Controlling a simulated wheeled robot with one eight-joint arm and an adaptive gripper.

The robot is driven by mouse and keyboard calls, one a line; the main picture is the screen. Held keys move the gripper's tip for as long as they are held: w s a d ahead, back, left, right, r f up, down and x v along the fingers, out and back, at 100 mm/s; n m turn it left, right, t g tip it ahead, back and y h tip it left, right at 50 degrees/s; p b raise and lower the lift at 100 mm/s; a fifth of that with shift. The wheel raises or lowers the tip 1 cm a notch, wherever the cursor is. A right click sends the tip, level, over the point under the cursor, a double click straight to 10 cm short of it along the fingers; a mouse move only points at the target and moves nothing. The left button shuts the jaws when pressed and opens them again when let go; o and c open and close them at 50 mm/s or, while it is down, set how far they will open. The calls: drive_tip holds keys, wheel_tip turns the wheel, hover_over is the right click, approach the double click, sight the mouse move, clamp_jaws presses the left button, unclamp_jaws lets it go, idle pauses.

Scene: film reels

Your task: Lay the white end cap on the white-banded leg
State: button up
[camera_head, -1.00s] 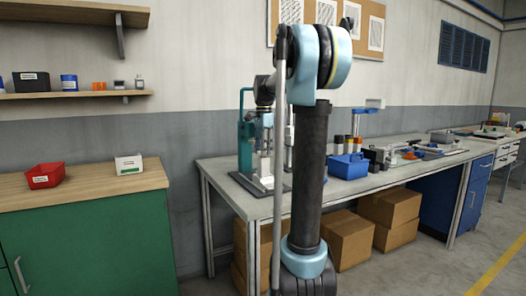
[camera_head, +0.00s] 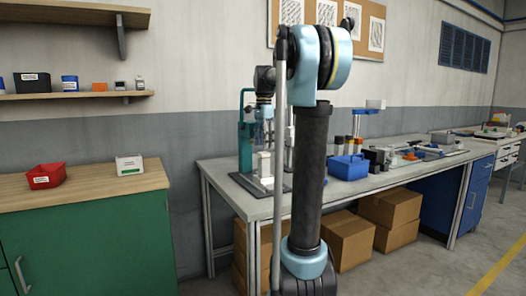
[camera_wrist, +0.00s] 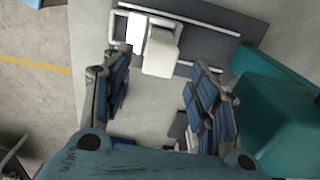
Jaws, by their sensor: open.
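My gripper (camera_wrist: 158,92) is open in the wrist view, with its blue-padded fingers wide apart and nothing between the tips. A white rounded block (camera_wrist: 161,58), possibly the white end cap, shows beyond the fingertips, beside a narrower white piece (camera_wrist: 137,30). Both are over a dark grey plate (camera_wrist: 205,40) with pale rails. In the head view, a white block (camera_head: 264,165) stands on the fixture below my gripper (camera_head: 263,130). I cannot tell which piece is the white-banded leg, and my own arm hides part of the fixture.
A teal upright (camera_head: 246,130) stands close at the fixture's left; teal housing (camera_wrist: 280,115) is near the right finger in the wrist view. A blue bin (camera_head: 348,168) and several bottles are farther right on the workbench (camera_head: 236,190). A red bin (camera_head: 45,176) sits on the green cabinet.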

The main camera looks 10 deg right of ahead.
sight(264, 152)
wheel_tip(264, 152, up, 8)
drive_tip(key=shift+r, duration=0.25)
drive_tip(key=s+f+n+t, duration=0.2)
drive_tip(key=s+f+n, duration=1.2)
drive_tip(key=s+f, duration=2.1)
wheel_tip(264, 152, down, 3)
drive_tip(key=shift+f+n, duration=0.1)
drive_tip(key=shift+n, duration=0.2)
